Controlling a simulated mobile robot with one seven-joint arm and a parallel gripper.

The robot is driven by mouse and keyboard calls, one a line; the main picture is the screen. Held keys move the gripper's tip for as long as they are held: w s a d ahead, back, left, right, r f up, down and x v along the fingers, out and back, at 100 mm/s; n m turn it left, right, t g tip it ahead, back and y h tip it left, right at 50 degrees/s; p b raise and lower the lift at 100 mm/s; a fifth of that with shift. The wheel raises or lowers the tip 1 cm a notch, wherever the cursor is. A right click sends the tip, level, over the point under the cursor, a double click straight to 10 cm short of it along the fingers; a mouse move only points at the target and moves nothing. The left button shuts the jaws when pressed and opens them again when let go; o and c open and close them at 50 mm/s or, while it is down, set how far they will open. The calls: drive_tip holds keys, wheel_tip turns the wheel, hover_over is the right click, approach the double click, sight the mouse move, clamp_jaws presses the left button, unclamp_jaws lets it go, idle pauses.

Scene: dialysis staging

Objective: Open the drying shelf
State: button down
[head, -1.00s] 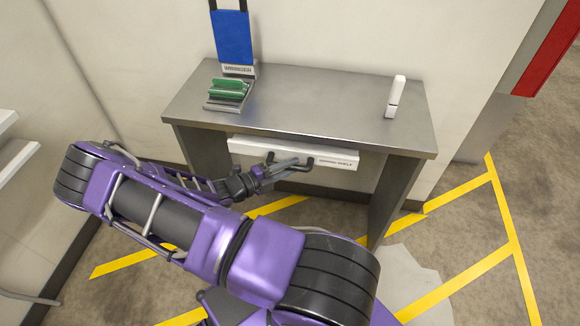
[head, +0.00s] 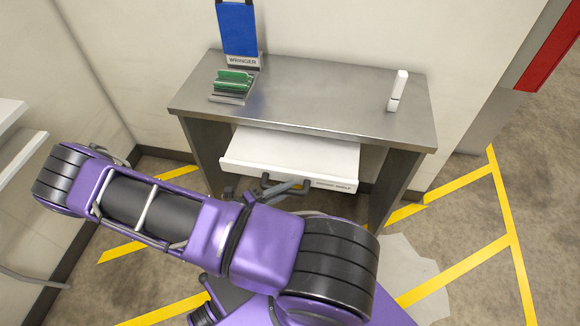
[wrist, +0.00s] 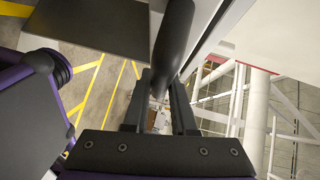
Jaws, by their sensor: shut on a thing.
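The white drying shelf (head: 290,152) is a drawer under the steel table, and it stands pulled out towards me with its flat top showing. Its front has small lettering at the right and a dark handle (head: 268,183). My gripper (head: 284,188) is at the front and is shut on the handle, partly hidden behind my purple arm. In the wrist view the dark handle bar (wrist: 176,40) runs between the two fingers of my gripper (wrist: 162,88).
White shelves (head: 18,150) stand at the left. Floor with yellow stripes is open at the right.

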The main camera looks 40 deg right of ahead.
drive_tip(key=s+a, duration=0.4)
drive_tip(key=a, duration=0.1)
drive_tip(key=c, duration=0.7)
unclamp_jaws()
drive_tip(key=shift+s, duration=0.1)
drive_tip(key=shift+c, duration=0.2)
drive_tip(key=w+a+r, duration=0.1)
drive_tip(key=a+r, duration=0.1)
drive_tip(key=a, duration=1.5)
drive_tip(key=shift+w+r, duration=0.2)
drive_tip(key=shift+w, duration=0.05)
drive_tip(key=shift+a, duration=0.1)
